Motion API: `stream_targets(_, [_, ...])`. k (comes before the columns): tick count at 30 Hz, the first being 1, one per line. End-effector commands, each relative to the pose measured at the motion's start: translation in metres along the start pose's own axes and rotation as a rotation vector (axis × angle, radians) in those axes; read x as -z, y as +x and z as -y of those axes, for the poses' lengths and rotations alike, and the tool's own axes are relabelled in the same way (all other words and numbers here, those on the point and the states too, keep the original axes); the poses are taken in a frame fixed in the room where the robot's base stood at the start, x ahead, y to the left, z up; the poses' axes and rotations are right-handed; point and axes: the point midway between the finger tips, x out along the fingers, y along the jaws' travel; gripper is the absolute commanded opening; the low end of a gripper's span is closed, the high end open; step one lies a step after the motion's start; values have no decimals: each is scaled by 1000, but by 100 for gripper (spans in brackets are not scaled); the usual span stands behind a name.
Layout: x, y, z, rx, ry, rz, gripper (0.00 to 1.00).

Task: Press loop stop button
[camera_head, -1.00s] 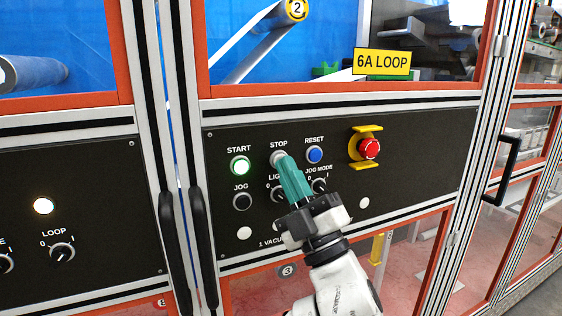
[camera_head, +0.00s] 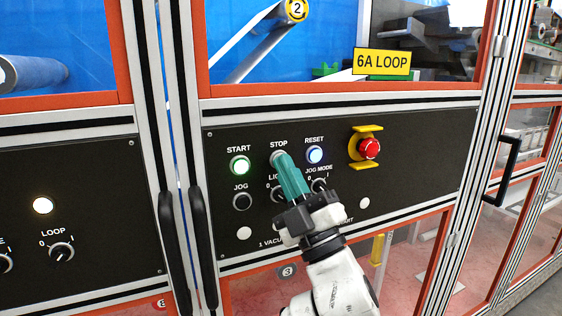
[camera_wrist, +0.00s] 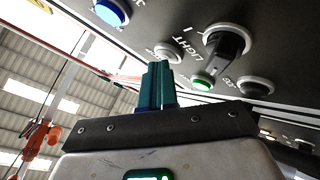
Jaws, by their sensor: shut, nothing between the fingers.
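The stop button (camera_head: 277,157) is a pale round button under the STOP label on the black panel. My gripper (camera_head: 283,160) is shut and empty, its teal fingers pointing up at the panel. The fingertips overlap the button's lower right part in the head view. In the wrist view the stop button (camera_wrist: 168,51) shows just beyond the shut fingertips (camera_wrist: 159,66). The tips are at or very close to its face; I cannot tell whether they touch it.
The green-lit START button (camera_head: 239,166) is left of STOP, and the lit blue RESET button (camera_head: 315,155) is right. Below are the JOG button (camera_head: 242,201) and JOG MODE knob (camera_head: 319,185). A red emergency stop (camera_head: 369,149) with yellow guard sits farther right.

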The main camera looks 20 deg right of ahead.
Motion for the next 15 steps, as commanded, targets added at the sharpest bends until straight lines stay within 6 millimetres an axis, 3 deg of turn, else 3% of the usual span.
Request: stream_targets(15, [6, -10, -7, 1, 0, 2, 0])
